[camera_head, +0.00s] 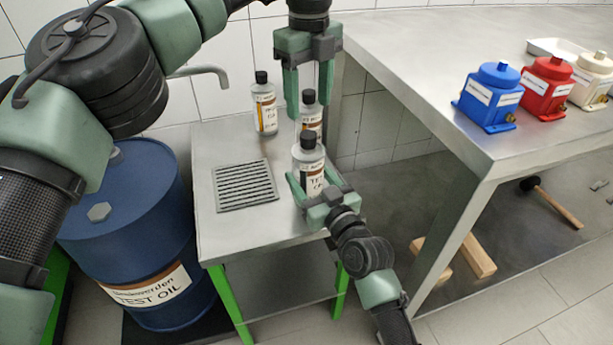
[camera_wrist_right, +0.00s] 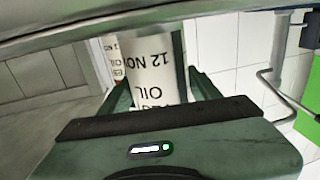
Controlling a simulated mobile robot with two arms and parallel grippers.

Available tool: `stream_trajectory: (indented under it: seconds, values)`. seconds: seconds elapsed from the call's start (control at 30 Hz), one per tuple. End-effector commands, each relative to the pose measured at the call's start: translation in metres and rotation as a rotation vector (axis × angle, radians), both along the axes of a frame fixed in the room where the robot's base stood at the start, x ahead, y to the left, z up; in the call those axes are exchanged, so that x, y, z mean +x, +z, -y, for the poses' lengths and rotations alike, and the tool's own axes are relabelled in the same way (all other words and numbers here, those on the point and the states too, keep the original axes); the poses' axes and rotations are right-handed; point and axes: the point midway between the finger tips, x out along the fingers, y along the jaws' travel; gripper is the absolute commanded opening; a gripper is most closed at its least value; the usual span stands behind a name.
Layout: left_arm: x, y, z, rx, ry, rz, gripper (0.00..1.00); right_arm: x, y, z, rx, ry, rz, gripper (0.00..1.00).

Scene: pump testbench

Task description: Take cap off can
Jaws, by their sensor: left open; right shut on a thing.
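Three grey cans with black caps and white labels stand at the small steel table: a back can (camera_head: 265,112), a middle can (camera_head: 311,122) and a front can (camera_head: 310,178). My right gripper (camera_head: 313,186) is shut around the body of the front can, whose black cap (camera_head: 308,140) is on it. The held can also shows close up in the right wrist view (camera_wrist_right: 152,78), between the fingers of that gripper (camera_wrist_right: 160,90). My left gripper (camera_head: 308,98) points down, open and empty, with its fingers in line with the middle can's cap; its exact depth is unclear.
The small table (camera_head: 235,236) has a drain grate (camera_head: 245,185) and a tap (camera_head: 205,72). A blue oil barrel (camera_head: 130,215) stands left. The large bench (camera_head: 440,80) at right carries blue (camera_head: 488,100), red (camera_head: 546,90) and cream pumps (camera_head: 592,82). A mallet (camera_head: 555,203) lies below.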

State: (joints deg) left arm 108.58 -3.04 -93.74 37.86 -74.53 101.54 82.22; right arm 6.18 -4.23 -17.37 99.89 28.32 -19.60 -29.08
Motion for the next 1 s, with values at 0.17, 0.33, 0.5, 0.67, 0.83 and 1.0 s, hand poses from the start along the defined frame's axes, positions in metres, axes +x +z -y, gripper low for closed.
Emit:
stream_trajectory:
  seconds: [0.17, 0.33, 0.5, 0.67, 0.83, 1.0]
  values:
    - [-0.007, -0.014, 0.029, -0.165, -0.098, -0.033, 0.57, 0.0, 0.0, 0.0, 0.0, 0.0, -0.001, 0.0]
    - [-0.039, -0.013, 0.106, -0.639, -0.311, -0.065, 0.57, 0.0, 0.0, 0.0, 0.0, 0.0, 0.0, 0.0]
    - [-0.096, 0.019, 0.174, -1.167, -0.441, -0.048, 0.57, 0.0, 0.0, 0.0, 0.0, 0.0, -0.001, 0.0]
    - [-0.151, 0.05, 0.202, -1.54, -0.428, -0.026, 0.57, 0.0, -0.001, 0.0, -0.001, 0.0, 0.0, 0.0]
    - [-0.179, 0.092, 0.2, -1.881, -0.234, 0.038, 0.57, 0.0, -0.001, 0.0, -0.001, 0.0, -0.002, 0.0]
    - [-0.163, 0.116, 0.174, -2.083, 0.108, 0.134, 0.57, 0.0, -0.001, 0.0, -0.001, 0.0, -0.002, 0.0]
